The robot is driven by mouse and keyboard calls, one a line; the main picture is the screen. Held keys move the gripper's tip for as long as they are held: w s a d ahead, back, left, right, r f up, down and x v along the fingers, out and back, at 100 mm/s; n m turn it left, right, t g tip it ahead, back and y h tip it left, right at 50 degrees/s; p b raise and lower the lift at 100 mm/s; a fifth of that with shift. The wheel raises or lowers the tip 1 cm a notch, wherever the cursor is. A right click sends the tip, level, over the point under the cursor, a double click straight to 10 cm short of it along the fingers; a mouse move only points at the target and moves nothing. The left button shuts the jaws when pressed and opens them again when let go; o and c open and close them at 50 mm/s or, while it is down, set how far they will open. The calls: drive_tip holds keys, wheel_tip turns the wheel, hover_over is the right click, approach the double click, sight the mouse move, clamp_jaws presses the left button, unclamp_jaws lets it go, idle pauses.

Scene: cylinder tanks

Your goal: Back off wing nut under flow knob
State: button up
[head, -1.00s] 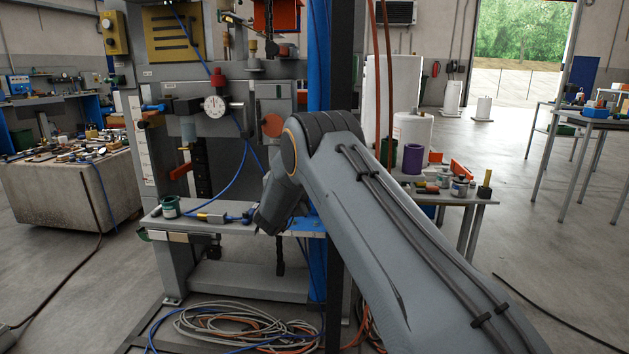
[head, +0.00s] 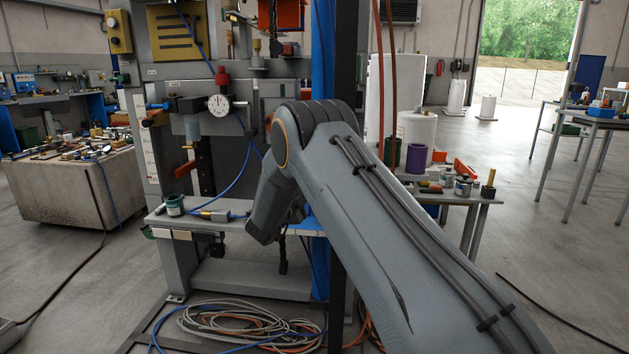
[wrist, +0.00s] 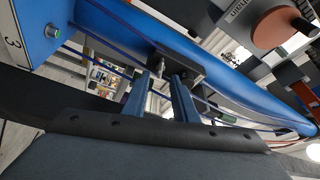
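An orange-brown round knob (wrist: 278,27) with a dark hub shows at the upper right of the wrist view; I cannot tell whether it is the flow knob. My gripper (wrist: 158,88) shows as two blue-grey fingers, apart, with a gap between them. A small metal fitting (wrist: 158,68) on a dark block lies just beyond the fingertips, and nothing is clearly held. I cannot tell whether this fitting is the wing nut. In the head view my arm hides the gripper and part of the rig's front.
A blue upright (head: 321,55) stands close by the arm. Coiled hoses (head: 245,325) lie on the floor. A side table with containers stands at right.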

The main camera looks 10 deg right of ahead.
drive_tip(key=shift+v, duration=1.55)
drive_tip(key=s+a+r+n+y, duration=0.2)
drive_tip(key=a+r+n+y, duration=0.2)
drive_tip(key=a+n+y, duration=0.4)
drive_tip(key=s+a+n+g+y, duration=0.3)
drive_tip(key=s+n+g+y, duration=0.3)
drive_tip(key=s, duration=0.7)
drive_tip(key=s+d+f+n+g, duration=0.1)
drive_tip(key=s+d+n+g, duration=0.15)
drive_tip(key=s, duration=0.95)
drive_tip(key=s+d+f+n+g, duration=0.1)
drive_tip(key=s+d+n+g, duration=0.2)
drive_tip(key=s, duration=0.9)
drive_tip(key=s+d+f+n+g, duration=0.1)
drive_tip(key=s+f+n+g, duration=0.2)
drive_tip(key=s, duration=1)
drive_tip(key=s+d+r+h+p, duration=0.1)
drive_tip(key=s+d+r+p, duration=0.2)
drive_tip(key=d+r+p, duration=0.5)
drive_tip(key=d+p, duration=0.1)
drive_tip(key=p, duration=0.5)
drive_tip(key=shift+s+m+g+h, duration=0.3)
drive_tip(key=shift+m+g, duration=0.05)
